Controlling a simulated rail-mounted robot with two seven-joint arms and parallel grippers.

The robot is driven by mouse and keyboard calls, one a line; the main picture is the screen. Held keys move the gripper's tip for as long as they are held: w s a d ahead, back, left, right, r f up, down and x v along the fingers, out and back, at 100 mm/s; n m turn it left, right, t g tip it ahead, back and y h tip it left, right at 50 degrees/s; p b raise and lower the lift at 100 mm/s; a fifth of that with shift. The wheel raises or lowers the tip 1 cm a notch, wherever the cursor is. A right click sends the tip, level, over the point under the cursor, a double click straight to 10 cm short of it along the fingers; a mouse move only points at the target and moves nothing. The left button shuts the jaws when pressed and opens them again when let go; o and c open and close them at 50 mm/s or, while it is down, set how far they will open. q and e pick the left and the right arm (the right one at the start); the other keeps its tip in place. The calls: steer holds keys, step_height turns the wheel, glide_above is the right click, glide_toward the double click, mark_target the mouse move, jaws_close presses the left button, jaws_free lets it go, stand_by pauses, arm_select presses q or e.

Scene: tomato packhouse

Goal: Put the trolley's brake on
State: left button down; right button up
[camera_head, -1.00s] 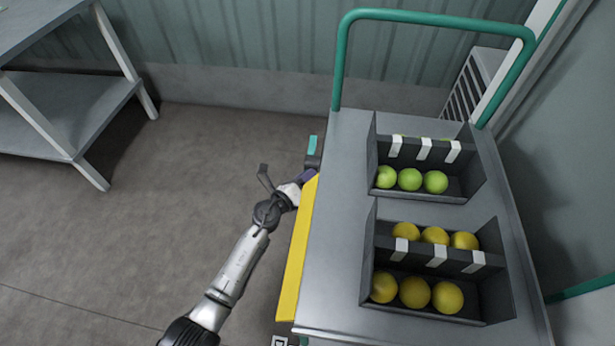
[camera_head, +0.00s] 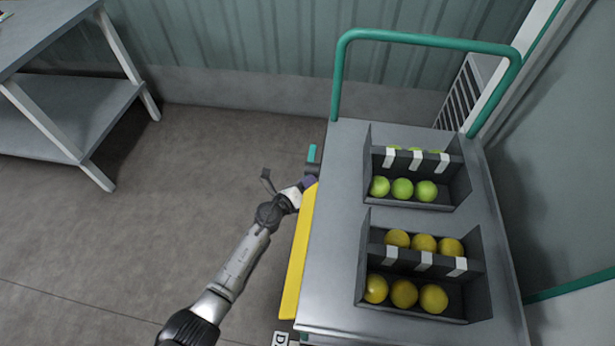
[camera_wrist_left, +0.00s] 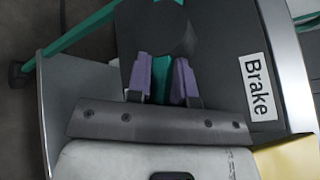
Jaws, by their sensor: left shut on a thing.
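The trolley (camera_head: 335,215) has a grey top, a green push handle (camera_head: 430,37) and a yellow side panel (camera_head: 297,262). On its left side is the brake lever, whose teal end (camera_head: 312,153) shows just beyond my left gripper (camera_head: 308,182). In the left wrist view, the purple fingers of my left gripper (camera_wrist_left: 162,82) are shut on the teal brake lever (camera_wrist_left: 161,64), one on each side. My right gripper is not in view.
Two dark crates stand on the trolley, one with green tomatoes (camera_head: 402,189) and one with yellow tomatoes (camera_head: 404,293). A grey table (camera_head: 65,110) is at the far left. A corrugated wall (camera_head: 230,45) is behind. The floor left of the trolley is clear.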

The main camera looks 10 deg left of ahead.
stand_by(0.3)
arm_select(q)
steer(key=c, duration=1)
jaws_free()
steer(key=shift+s+a, duration=0.1)
steer(key=shift+s+a+r+p, duration=0.1)
steer(key=shift+s+a+p, duration=0.1)
steer(key=shift+p, duration=0.1)
steer(key=shift+p+v, duration=2.4)
steer(key=shift+v, duration=4.15)
steer(key=shift+d, duration=0.1)
